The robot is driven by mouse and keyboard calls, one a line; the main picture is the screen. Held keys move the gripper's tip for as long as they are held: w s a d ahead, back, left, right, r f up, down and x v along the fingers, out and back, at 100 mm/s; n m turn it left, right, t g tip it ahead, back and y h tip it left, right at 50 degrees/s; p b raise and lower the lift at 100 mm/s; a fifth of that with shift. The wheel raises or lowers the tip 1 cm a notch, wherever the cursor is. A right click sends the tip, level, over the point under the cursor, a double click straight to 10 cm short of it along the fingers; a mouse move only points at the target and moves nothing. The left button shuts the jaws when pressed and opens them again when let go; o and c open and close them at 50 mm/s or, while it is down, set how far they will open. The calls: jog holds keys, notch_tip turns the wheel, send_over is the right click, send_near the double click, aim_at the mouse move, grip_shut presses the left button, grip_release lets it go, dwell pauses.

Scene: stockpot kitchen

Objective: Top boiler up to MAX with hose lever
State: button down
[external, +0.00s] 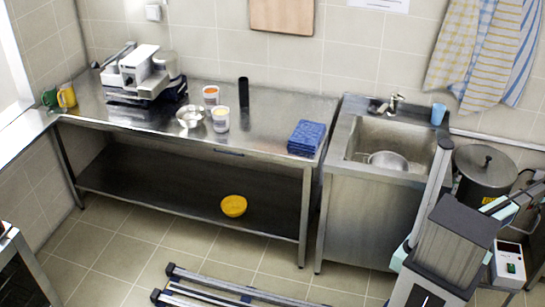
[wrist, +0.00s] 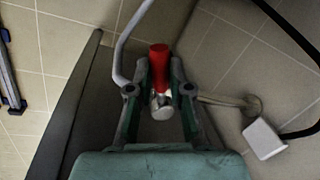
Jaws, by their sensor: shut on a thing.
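My gripper (wrist: 160,72) is shut on a red lever (wrist: 159,55) in the wrist view. A round metal fitting (wrist: 162,108) sits between the fingers below the red part. A pale grey hose (wrist: 121,48) curves beside the left finger. In the external view, the boiler (external: 484,182) is a dark grey pot at the right, with its lid and knob showing. My arm hides part of its front, and my gripper cannot be made out there. No water level or MAX mark shows.
A white control box (external: 508,268) with a green switch is at the lower right. The sink (external: 400,140) holds a metal colander. A steel table (external: 270,105) bears containers and blue cloths. In the wrist view, a white box (wrist: 264,139) and black cable (wrist: 297,134) are at right.

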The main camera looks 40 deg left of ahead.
jog(key=c, duration=1.1)
grip_release()
jog(key=r, duration=0.4)
jog(key=s+d+r, duration=0.1)
jog(key=r, duration=0.6)
jog(key=shift+s+d+r, duration=0.25)
jog(key=shift+d+r, duration=0.1)
jog(key=shift+d, duration=0.05)
